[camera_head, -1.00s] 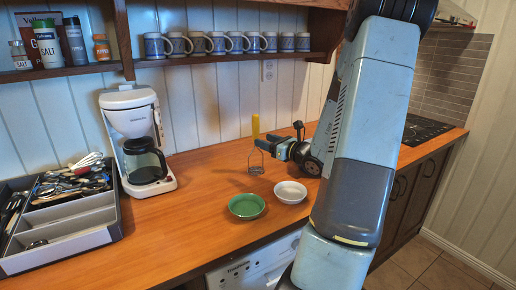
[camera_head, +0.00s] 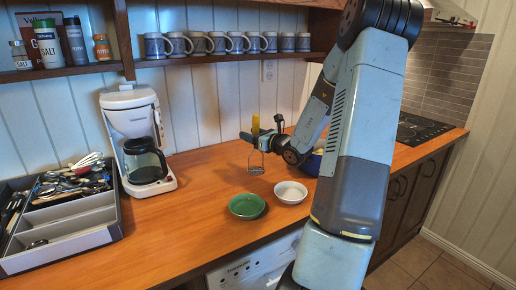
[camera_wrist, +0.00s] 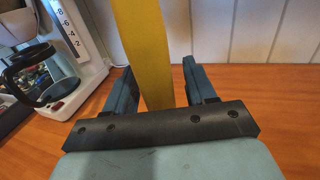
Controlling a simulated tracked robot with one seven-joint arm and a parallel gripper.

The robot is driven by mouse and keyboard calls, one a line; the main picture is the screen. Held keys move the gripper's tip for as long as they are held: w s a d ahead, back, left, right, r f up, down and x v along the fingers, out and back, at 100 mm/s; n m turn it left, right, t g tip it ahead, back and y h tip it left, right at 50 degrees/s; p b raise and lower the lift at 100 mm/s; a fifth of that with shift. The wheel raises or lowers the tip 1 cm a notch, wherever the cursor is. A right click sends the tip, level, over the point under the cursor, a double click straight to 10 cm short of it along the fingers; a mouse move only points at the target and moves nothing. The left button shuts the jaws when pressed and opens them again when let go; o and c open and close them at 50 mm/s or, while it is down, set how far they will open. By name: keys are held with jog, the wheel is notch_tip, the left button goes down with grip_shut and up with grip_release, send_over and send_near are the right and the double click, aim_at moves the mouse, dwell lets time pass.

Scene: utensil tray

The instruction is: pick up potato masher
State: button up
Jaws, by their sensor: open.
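The potato masher has a yellow handle (camera_head: 255,124) and a wire head (camera_head: 256,162), and it stands upright on the wooden counter behind the bowls. My gripper (camera_head: 249,137) is at the masher, level with the lower part of the handle. In the wrist view the yellow handle (camera_wrist: 145,50) rises between the two open fingers of my gripper (camera_wrist: 160,85), nearer the left finger. I cannot tell whether a finger touches it. The fingers are apart, not closed on the handle.
A green bowl (camera_head: 246,206) and a white bowl (camera_head: 290,192) sit in front of the masher. A coffee maker (camera_head: 137,140) stands to the left, beside a utensil tray (camera_head: 66,241). A blue bowl (camera_head: 311,164) is partly hidden behind my arm. A mug shelf (camera_head: 230,57) is above.

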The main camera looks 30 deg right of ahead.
jog(key=shift+c, duration=0.2)
grip_shut()
jog(key=shift+r, duration=0.1)
